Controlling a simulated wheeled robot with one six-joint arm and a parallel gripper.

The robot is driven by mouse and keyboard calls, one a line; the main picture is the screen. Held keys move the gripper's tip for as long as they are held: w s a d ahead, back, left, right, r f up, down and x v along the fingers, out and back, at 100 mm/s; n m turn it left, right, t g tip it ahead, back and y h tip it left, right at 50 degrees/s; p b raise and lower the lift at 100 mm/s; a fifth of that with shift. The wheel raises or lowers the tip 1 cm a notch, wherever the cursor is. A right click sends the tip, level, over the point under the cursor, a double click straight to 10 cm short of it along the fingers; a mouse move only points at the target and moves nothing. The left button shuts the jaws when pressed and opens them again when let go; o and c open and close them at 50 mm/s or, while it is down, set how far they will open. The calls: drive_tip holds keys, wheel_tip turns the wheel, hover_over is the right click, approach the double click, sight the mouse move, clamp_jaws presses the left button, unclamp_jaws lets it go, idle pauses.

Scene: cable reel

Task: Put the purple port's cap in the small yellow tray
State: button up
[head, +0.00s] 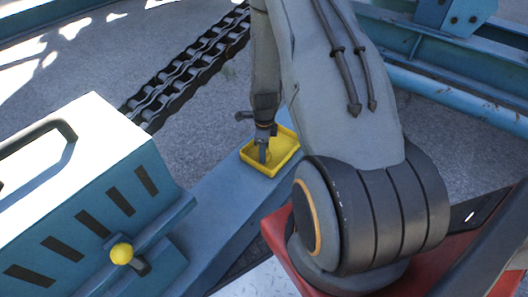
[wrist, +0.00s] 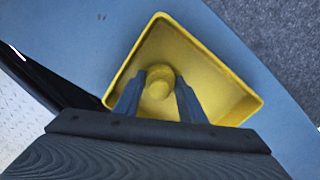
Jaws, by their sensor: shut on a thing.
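The small yellow tray (head: 288,160) sits on a blue beam in the middle of the head view. It fills the centre of the wrist view (wrist: 215,62). My gripper (head: 263,155) points down into the tray. In the wrist view my gripper (wrist: 160,88) is shut on a round yellow cap (wrist: 159,82), with one finger on each side. The cap is within the tray's outline; I cannot tell whether it touches the tray floor. The purple port is not in view.
A blue box (head: 100,190) with dark slots, a black handle and a yellow knob (head: 122,253) stands at the left. The blue beam (head: 215,205) runs under the tray. A heavy chain (head: 185,80) lies behind on grey ground.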

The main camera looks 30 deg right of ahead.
drive_tip(key=o, duration=1.2)
drive_tip(key=shift+f, duration=0.15)
wheel_tip(320, 180, up, 12)
drive_tip(key=p, duration=0.3)
drive_tip(key=shift+r, duration=0.2)
drive_tip(key=shift+s, duration=0.1)
